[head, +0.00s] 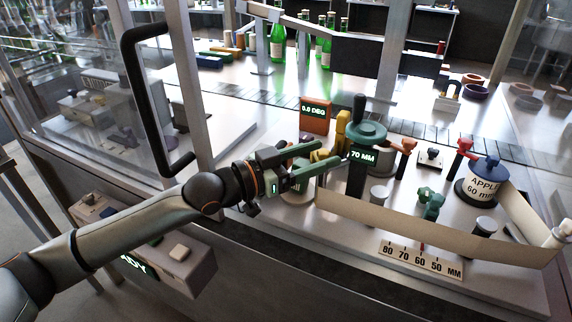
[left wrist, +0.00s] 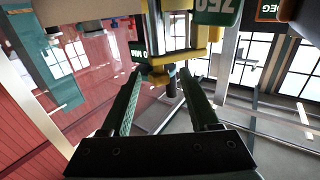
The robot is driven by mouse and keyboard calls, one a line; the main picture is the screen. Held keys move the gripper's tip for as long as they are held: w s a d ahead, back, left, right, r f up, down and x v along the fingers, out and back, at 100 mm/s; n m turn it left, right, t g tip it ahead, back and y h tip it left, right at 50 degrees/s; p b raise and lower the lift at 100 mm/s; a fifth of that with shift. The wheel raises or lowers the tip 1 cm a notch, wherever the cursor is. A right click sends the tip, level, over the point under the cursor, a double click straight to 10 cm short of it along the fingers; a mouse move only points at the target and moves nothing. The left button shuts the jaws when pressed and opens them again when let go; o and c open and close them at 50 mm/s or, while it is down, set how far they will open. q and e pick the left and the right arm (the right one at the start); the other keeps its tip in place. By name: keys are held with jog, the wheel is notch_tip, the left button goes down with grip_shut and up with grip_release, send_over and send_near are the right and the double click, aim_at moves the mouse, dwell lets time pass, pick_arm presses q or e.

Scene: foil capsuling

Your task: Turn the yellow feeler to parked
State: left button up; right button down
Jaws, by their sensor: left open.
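The yellow feeler (head: 341,128) stands beside the dark green post marked 70 MM (head: 361,155), with a lower yellow part (head: 321,155) reaching toward my left gripper (head: 329,154). My left gripper comes in from the left with green fingers apart, and its tips are close to that lower part. In the left wrist view, the yellow feeler (left wrist: 185,53) lies just beyond and between the open fingertips (left wrist: 160,76). I cannot tell whether a finger touches it. The feeler's far side is partly hidden by the post. My right gripper is not in view.
An orange display (head: 315,114) reads 0.0 DEG behind the feeler. A blue-topped APPLE spool (head: 484,180) and red-handled posts stand right.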

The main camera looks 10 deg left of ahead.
pick_arm(q)
jog(key=b+v, duration=0.1)
jog(key=v, duration=1)
